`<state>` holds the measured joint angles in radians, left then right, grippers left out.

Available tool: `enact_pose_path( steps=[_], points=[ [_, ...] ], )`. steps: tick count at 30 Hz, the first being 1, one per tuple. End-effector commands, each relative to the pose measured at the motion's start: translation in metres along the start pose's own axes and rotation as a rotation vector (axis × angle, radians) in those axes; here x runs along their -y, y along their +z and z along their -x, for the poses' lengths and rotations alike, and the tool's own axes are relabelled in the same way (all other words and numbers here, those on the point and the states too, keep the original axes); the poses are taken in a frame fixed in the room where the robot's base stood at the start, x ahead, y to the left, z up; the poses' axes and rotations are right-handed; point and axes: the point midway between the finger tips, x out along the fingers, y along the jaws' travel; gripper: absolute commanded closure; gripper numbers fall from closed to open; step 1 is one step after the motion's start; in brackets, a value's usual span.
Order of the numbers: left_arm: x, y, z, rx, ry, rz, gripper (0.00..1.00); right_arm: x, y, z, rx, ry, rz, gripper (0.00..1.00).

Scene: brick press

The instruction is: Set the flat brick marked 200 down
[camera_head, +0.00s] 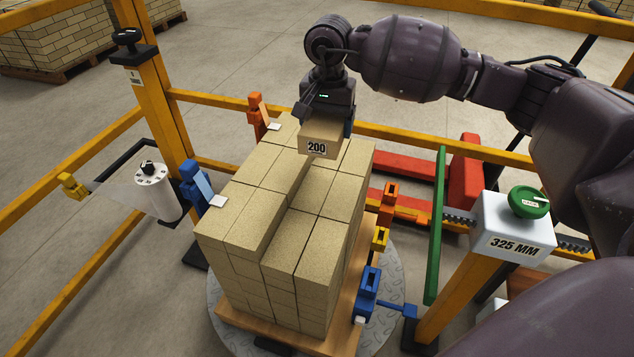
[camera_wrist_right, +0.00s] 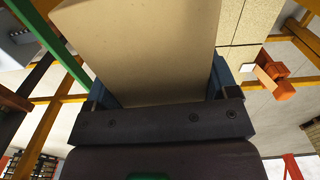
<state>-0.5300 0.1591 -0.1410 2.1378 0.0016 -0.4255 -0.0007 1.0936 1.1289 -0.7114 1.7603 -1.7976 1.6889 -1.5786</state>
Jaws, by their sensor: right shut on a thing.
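My right gripper (camera_head: 325,122) is shut on the flat brick marked 200 (camera_head: 318,149), a tan block with its number on the face toward the head camera. The brick shows large between the jaws in the right wrist view (camera_wrist_right: 140,50). It is over the far part of the brick stack (camera_head: 290,200); I cannot tell whether it touches the bricks below. The stack of tan bricks stands on a wooden pallet (camera_head: 268,335) on a round metal turntable (camera_head: 222,295). My left gripper is not in view.
Blue (camera_head: 196,187) and orange (camera_head: 257,118) clamps stand at the stack's left; more blue (camera_head: 368,290) and orange (camera_head: 389,203) ones stand at its right. Yellow rails surround the area. A box marked 325 MM (camera_head: 513,230) with a green knob (camera_head: 529,203) and a green bar (camera_head: 437,225) are at right.

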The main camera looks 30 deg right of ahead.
Motion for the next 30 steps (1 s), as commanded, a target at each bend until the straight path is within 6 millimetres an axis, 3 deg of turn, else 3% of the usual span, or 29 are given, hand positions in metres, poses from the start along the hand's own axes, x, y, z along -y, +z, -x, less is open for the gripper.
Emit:
enact_pose_path(
  steps=[4, 8, 24, 30],
  points=[
    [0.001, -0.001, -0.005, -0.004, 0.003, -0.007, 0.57, 0.003, -0.009, 0.013, -0.001, -0.002, -0.045, 0.41],
    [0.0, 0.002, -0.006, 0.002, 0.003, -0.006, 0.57, 0.003, -0.011, 0.007, 0.0, 0.0, -0.058, 0.41],
    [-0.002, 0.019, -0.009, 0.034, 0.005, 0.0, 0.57, 0.003, -0.01, -0.103, 0.002, 0.002, -0.057, 0.41],
    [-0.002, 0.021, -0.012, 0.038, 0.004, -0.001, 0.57, 0.003, -0.011, -0.123, -0.001, -0.001, -0.056, 0.41]
  ],
)
